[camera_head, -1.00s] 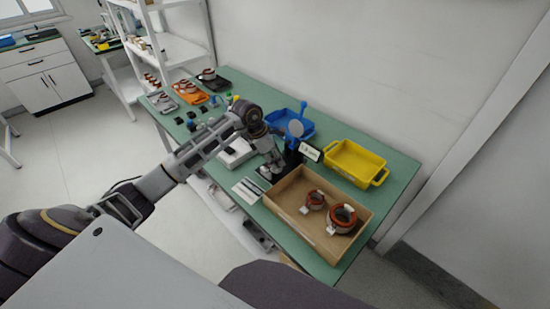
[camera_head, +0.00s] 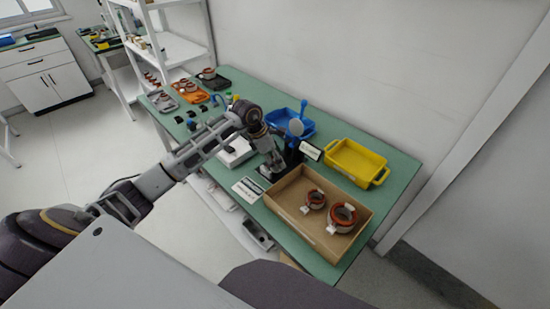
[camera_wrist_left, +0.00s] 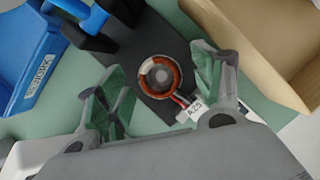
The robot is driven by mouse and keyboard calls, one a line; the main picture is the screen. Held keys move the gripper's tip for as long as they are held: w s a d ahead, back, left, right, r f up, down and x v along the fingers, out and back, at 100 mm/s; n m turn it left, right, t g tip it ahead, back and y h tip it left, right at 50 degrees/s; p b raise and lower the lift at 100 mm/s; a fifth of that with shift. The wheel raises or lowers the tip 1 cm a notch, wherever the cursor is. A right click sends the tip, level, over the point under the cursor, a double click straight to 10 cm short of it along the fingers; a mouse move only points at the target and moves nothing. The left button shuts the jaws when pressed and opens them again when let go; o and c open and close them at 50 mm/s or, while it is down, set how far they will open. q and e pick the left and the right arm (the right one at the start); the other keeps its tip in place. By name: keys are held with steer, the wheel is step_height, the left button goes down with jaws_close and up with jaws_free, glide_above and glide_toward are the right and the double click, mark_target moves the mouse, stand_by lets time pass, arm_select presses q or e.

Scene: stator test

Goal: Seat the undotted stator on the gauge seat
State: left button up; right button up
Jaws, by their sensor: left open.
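A small stator (camera_wrist_left: 160,76) with a copper-coloured winding ring lies on the dark base plate (camera_wrist_left: 150,38) of the gauge in the left wrist view. A grey round centre shows inside the ring. Its leads and a white tag marked "A 23" (camera_wrist_left: 190,112) point toward my wrist. I see no dot on it. My left gripper (camera_wrist_left: 161,88) is open, its green-lined fingers on either side of the stator and apart from it. In the head view the left gripper (camera_head: 271,168) is low at the gauge (camera_head: 292,152) and hides the stator there. My right gripper is out of view.
A cardboard box (camera_head: 286,226) with two stators (camera_head: 315,199) (camera_head: 342,217) stands close to the right of the gripper. A blue bin (camera_head: 302,119) and a yellow bin (camera_head: 355,164) stand behind. Small trays with stators, including an orange one (camera_head: 187,97), are at the far left.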

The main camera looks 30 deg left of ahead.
arm_select(q)
steer(key=v, duration=0.8)
stand_by(0.5)
stand_by(0.5)
